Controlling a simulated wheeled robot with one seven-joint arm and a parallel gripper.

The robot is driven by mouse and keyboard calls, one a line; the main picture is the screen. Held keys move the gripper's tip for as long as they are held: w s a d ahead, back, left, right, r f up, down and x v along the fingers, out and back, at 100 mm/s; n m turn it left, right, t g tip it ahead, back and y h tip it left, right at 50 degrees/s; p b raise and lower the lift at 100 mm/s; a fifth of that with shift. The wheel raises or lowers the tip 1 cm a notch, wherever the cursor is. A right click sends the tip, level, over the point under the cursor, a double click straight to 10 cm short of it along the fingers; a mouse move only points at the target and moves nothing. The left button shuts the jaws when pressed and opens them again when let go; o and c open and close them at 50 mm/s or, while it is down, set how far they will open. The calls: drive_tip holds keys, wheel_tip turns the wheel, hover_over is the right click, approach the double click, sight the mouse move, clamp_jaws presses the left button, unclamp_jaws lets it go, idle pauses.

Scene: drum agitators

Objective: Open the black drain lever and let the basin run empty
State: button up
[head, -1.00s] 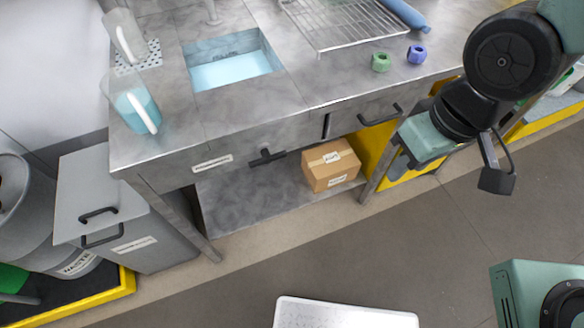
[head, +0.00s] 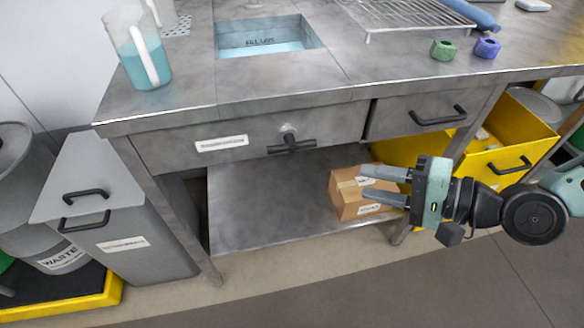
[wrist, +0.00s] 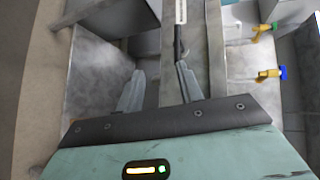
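The black drain lever (head: 291,146) lies level on a round grey fitting on the bench front, below the sink basin (head: 313,42). Light blue liquid (head: 265,48) shows in the basin; its depth cannot be told. My gripper (head: 365,184) is open and empty, pointing left, in front of the cardboard box, to the right of the lever and lower in the picture. It is apart from the lever. In the wrist view my open fingers (wrist: 160,70) point towards the bench front, and a dark bar, seemingly the lever (wrist: 181,45), shows just beyond the finger on the right.
A cardboard box (head: 346,202) sits on the lower shelf (head: 262,215). A drawer with a black handle (head: 438,115) is right of the lever. A pitcher of blue liquid (head: 143,62) stands on the bench. A grey bin (head: 130,225) stands at left.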

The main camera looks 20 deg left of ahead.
sight(296, 149)
drive_tip(key=shift+m+t+y, duration=0.5)
drive_tip(key=shift+m+y, duration=0.3)
drive_tip(key=b+x, duration=0.1)
drive_tip(key=x, duration=0.5)
drive_tip(key=w+b+x, duration=0.1)
drive_tip(key=b+x, duration=0.1)
drive_tip(key=x, duration=0.3)
drive_tip(key=b+x, duration=0.2)
drive_tip(key=x, duration=0.4)
drive_tip(key=shift+w+a+r, duration=0.2)
drive_tip(key=shift+r, duration=0.2)
clamp_jaws()
